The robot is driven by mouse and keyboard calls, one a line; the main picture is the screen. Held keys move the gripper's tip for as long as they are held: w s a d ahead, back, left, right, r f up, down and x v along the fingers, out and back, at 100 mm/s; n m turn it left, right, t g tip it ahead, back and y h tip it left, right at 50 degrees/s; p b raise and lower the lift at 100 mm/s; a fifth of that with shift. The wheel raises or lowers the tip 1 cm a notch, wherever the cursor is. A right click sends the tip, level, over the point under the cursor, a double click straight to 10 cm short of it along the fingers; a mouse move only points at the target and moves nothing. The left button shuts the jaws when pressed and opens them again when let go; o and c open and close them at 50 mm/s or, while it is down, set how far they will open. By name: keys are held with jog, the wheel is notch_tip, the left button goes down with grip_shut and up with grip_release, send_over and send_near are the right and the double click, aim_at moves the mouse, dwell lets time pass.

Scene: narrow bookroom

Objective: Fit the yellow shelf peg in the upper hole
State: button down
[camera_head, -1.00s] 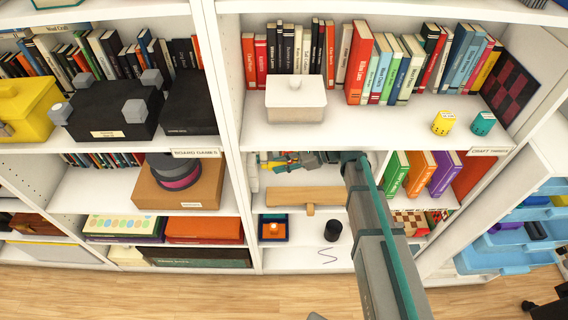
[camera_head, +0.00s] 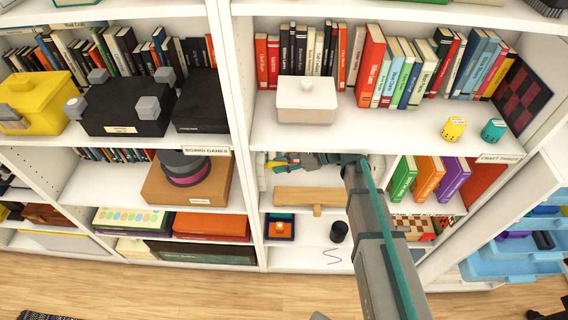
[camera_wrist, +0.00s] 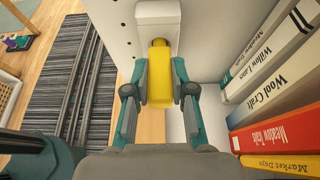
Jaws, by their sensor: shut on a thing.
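The yellow shelf peg (camera_wrist: 160,80) is held between the two fingers of my gripper (camera_wrist: 159,92), in the middle of the wrist view. Its far end points at a white block (camera_wrist: 158,14) by the white side panel (camera_wrist: 117,42). I cannot tell whether the peg touches the block or enters a hole. Small dark holes show in the panel; the upper hole is not clearly identifiable. In the head view my gripper (camera_head: 292,162) reaches into the middle compartment, near its left upright, with a bit of yellow showing at its tip.
Several books (camera_wrist: 280,90) stand close on the right in the wrist view. A wooden board (camera_head: 305,195) lies below my gripper, with a dark cup (camera_head: 339,231) on the shelf beneath. A white lidded box (camera_head: 306,102) sits on the shelf above.

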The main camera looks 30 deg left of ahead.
aim_at(279, 187)
jog(key=shift+s+a, duration=0.2)
jog(key=shift+a, duration=0.15)
jog(key=c, duration=0.9)
grip_release()
jog(key=o, duration=0.6)
jog(key=shift+f, duration=0.15)
jog(key=shift+f+b, duration=1.55)
jog(key=shift+f, duration=3.35)
jog(key=shift+s+d, duration=0.1)
jog(key=shift+s, duration=0.05)
jog(key=shift+s+d, duration=1.65)
jog(key=shift+d, duration=0.15)
jog(key=shift+s+d, duration=1.6)
jog(key=shift+d, duration=0.2)
